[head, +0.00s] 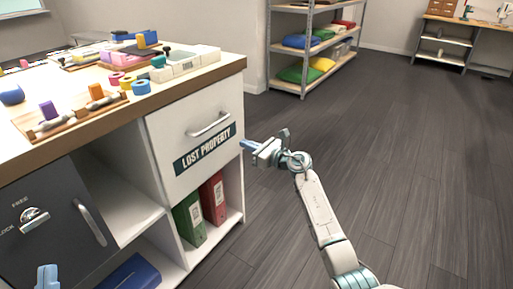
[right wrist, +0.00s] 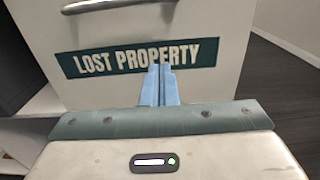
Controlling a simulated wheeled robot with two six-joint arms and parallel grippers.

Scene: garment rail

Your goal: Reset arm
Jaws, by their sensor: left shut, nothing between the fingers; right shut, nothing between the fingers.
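My right gripper (head: 246,145) is in front of the right end of the "LOST PROPERTY" drawer (head: 180,118), near the label. Its blue fingers are shut and empty. In the right wrist view, the shut fingers (right wrist: 160,84) point at the drawer front, over the lower edge of the label; I cannot tell if they touch it. The drawer's metal handle (head: 208,124) is above the label, free of any gripper. My left gripper (head: 47,277) shows only as blue fingertips at the bottom left edge, shut and empty, in front of the grey cabinet door. The rest of my left arm is out of view.
The wooden counter (head: 190,84) carries several small colourful items. A grey cabinet door (head: 60,215) is at lower left. Green and red binders (head: 213,198) stand below the drawer. A shelf rack (head: 302,75) stands at the back. The dark floor on the right is clear.

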